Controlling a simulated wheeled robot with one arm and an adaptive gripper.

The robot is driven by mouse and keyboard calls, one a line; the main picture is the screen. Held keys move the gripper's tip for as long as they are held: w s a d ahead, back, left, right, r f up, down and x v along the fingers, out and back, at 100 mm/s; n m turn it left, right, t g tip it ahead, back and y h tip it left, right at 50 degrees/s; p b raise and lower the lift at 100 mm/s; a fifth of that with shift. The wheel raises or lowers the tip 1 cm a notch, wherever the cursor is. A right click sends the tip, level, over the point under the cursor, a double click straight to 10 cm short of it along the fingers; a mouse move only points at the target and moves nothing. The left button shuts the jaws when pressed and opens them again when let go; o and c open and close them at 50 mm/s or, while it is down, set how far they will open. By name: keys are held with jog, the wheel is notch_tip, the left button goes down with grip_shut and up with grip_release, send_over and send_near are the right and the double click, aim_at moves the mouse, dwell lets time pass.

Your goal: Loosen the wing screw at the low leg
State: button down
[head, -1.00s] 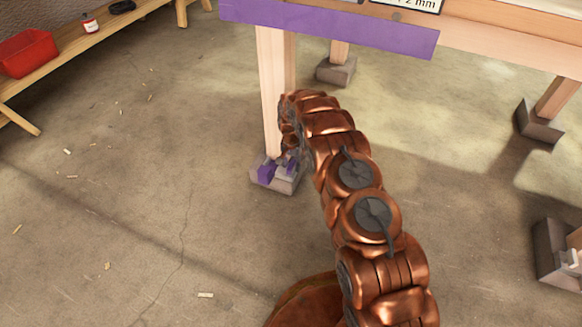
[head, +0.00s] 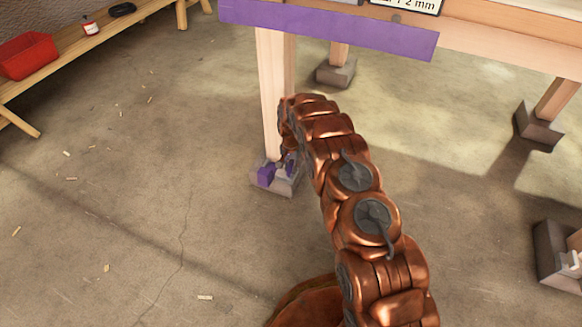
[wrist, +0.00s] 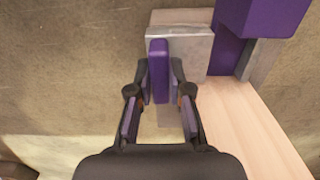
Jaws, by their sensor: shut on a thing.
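The low leg (head: 269,95) is a pale wooden post in a grey foot block (head: 282,189) with a purple piece (head: 265,175) on it. The wing screw (wrist: 158,72) shows in the wrist view as a narrow purple wing standing in front of a grey block. My gripper (wrist: 160,74) has one dark finger on each side of this wing and is shut on it. In the head view my arm hides most of my gripper, which is down at the foot of the leg.
A purple rail (head: 330,28) runs along the table edge above the leg. Other legs stand in grey feet (head: 335,72) behind and to the right. A bench with a red bin (head: 27,55) is at upper left. The floor at left is open, with scattered wood chips.

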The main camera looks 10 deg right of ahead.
jog(key=shift+r+n+p, duration=0.1)
jog(key=shift+n+p, duration=0.2)
jog(key=shift+p, duration=0.15)
jog(key=n+p, duration=0.2)
jog(key=p, duration=0.1)
jog(key=shift+r+n, duration=0.15)
jog(key=shift+n, duration=0.25)
jog(key=n+p, duration=0.2)
jog(key=shift+s+n, duration=0.1)
jog(key=shift+n, duration=0.2)
jog(key=n+p, duration=0.2)
jog(key=shift+n, duration=0.4)
jog(key=n, duration=0.1)
jog(key=n+p, duration=0.1)
jog(key=n, duration=0.1)
jog(key=shift+f+n+p, duration=0.2)
jog(key=shift+n+p, duration=0.4)
jog(key=shift+n, duration=0.9)
jog(key=shift+f+n, duration=0.1)
jog(key=shift+n, duration=1.4)
